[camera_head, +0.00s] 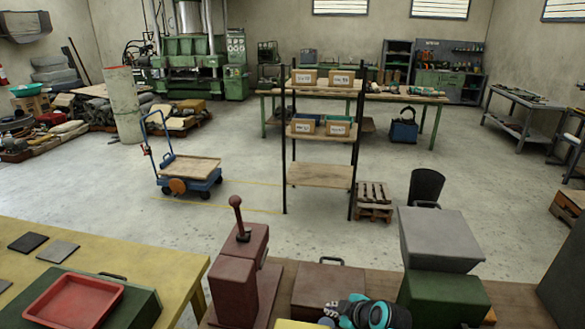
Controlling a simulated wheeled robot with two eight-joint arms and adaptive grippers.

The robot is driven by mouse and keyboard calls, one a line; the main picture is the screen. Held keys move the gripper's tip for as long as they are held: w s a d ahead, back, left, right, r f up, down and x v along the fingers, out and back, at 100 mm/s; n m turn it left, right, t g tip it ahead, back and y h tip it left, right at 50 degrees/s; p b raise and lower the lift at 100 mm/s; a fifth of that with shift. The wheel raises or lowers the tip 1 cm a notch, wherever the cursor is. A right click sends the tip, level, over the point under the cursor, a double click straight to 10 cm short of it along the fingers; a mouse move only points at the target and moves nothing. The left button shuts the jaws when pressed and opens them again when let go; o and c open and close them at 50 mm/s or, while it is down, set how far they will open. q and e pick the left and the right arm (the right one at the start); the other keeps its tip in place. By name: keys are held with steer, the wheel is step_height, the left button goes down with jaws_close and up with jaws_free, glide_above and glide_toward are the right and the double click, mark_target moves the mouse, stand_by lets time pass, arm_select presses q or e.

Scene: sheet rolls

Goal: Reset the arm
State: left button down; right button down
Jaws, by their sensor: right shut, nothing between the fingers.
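My right gripper (330,311) shows at the bottom edge, right of centre, as a small dark and grey shape beside black and teal parts that I take to be my right arm. It is shut and empty. The lower part of the arm is cut off by the frame edge. It appears in front of the brown workbench (515,299), close to a dark green box (445,297) and a dark red case (330,283); contact cannot be told. My left gripper and arm are out of view.
A maroon press-like block with a ball-topped lever (235,275) stands left of the gripper. A grey box (440,240) sits on the green one. A yellow table (165,270) holds a red tray (72,300). Beyond are a shelf rack (320,175), a blue cart (190,180) and open floor.

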steer(key=s+d+r+m+h+b, duration=0.1)
steer(key=s+d+r+m+h, duration=0.1)
steer(key=s+m, duration=0.4)
steer(key=s+d+r+m+h+b, duration=0.2)
steer(key=s+m, duration=0.5)
steer(key=s, duration=0.5)
steer(key=shift+s+d+r+m+g, duration=0.25)
steer(key=shift+d+r+m+g, duration=0.05)
steer(key=shift+d, duration=0.55)
